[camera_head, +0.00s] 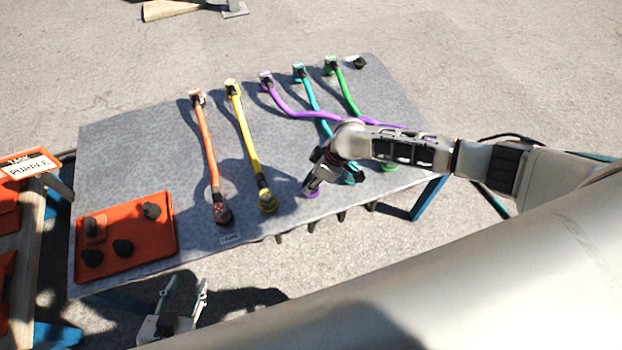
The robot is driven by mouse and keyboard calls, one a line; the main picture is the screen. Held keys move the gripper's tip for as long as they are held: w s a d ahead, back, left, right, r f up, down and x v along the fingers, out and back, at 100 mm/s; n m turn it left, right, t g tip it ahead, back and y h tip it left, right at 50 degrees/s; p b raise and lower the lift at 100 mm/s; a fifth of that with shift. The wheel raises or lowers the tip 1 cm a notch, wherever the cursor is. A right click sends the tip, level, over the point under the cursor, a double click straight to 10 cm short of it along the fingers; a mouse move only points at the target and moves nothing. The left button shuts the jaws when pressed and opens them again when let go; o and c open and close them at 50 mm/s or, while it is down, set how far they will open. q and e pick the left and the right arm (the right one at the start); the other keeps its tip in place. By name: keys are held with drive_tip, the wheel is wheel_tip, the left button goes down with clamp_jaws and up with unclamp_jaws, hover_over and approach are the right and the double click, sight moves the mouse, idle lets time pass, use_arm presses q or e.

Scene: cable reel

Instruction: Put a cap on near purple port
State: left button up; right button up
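The near purple port (312,194) shows as a purple ring at the table's front edge, mostly hidden by my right gripper (316,182). That gripper points down over it, with its dark fingers at or just above the ring. I cannot tell whether it holds a cap or touches the port. The purple cable (290,112) runs from a far port (265,77) and bends right, passing behind my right arm. Several dark caps (151,210) sit in an orange tray (160,243) at the table's left. My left gripper (184,296) is open and empty below the front edge.
Orange (207,150), yellow (246,135), teal (313,97) and green (347,95) cables lie across the grey table (130,150). A small dark object (356,62) lies at the far right corner. A sign reading PURPLE (29,166) stands left. The table's left back is clear.

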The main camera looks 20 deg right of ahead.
drive_tip(key=o, duration=1.2)
drive_tip(key=shift+r, duration=0.1)
drive_tip(key=v, duration=1.1)
drive_tip(key=shift+s+d+r, duration=0.15)
drive_tip(key=shift+r, duration=0.2)
